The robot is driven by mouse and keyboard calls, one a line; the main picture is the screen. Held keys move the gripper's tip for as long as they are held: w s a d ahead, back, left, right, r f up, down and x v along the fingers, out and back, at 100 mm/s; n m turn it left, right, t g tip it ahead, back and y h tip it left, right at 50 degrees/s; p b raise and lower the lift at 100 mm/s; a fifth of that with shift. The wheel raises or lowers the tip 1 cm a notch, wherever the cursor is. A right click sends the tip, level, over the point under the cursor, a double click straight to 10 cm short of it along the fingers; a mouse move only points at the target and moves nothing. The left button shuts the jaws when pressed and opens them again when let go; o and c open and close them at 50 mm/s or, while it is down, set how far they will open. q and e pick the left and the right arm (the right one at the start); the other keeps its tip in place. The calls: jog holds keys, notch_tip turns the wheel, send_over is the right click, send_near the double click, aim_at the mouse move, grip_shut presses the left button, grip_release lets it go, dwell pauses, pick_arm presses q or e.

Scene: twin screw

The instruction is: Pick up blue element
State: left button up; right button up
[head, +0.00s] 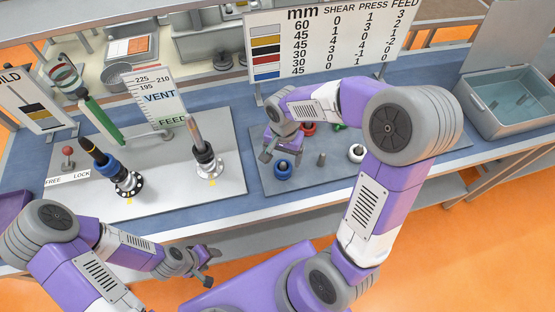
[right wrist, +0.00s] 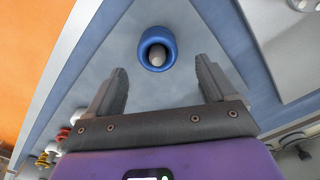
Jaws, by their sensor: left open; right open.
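The blue element (head: 283,170) is a ring-shaped piece around a grey peg, at the front left of the grey board (head: 310,185). In the right wrist view the blue element (right wrist: 157,48) lies ahead of the fingers, roughly centred between them, with the peg tip in its hole. My right gripper (head: 267,152) is open and empty, just behind and above the blue element in the head view; its two fingers also show in the right wrist view (right wrist: 160,88). My left gripper (head: 212,268) is empty, in front of the table edge at the lower left.
A bare peg (head: 321,159) and a white ring (head: 356,153) stand right of the blue element. Red (head: 308,128) and green pieces are behind, partly hidden by my arm. A twin-post fixture (head: 165,190) stands left, an open grey bin (head: 510,105) right.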

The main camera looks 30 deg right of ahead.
aim_at(283, 165)
jog(key=f, duration=0.4)
jog(key=s+f+b, duration=0.1)
jog(key=f, duration=0.1)
jog(key=shift+a+f, duration=0.2)
jog(key=shift+c, duration=0.2)
jog(key=shift+w, duration=0.1)
jog(key=c, duration=1.2)
